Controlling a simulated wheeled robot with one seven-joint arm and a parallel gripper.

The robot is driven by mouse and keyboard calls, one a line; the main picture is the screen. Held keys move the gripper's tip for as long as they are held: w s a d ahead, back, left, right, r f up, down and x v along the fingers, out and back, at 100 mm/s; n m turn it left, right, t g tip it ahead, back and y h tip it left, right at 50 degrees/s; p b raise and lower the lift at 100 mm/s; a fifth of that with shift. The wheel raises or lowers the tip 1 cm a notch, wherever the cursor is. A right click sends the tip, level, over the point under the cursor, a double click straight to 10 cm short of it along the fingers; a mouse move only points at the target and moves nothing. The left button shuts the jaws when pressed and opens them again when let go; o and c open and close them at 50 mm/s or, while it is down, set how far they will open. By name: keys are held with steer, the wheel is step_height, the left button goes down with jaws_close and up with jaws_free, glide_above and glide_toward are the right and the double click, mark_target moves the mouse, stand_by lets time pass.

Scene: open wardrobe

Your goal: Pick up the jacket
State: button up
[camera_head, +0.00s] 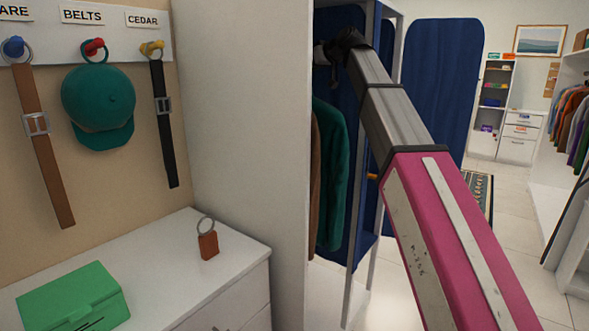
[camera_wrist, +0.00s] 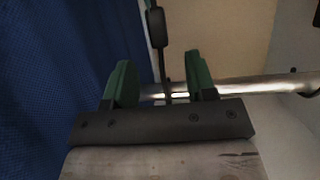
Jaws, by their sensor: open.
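A teal jacket (camera_head: 331,170) hangs in the open wardrobe, just right of the tall white side panel. A strip of a brown garment (camera_head: 315,185) shows beside it, mostly hidden by the panel. My gripper (camera_head: 341,47) is up at the top of the wardrobe, above the jacket, small and dark there. In the wrist view my gripper (camera_wrist: 162,85) has its two green fingers apart. A metal rail (camera_wrist: 255,86) runs across behind the fingers. A thin dark upright piece (camera_wrist: 165,62), perhaps a hanger hook, shows between them; I cannot tell whether it touches either finger.
A blue curtain (camera_head: 440,85) hangs behind my arm and also fills the wrist view's left (camera_wrist: 55,80). The white dresser (camera_head: 180,255) holds a green box (camera_head: 75,298) and a ringed brown tag (camera_head: 208,245). The floor at right is mostly clear.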

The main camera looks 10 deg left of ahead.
steer(key=x, duration=0.5)
steer(key=shift+s, duration=0.1)
jaws_close()
stand_by(1.2)
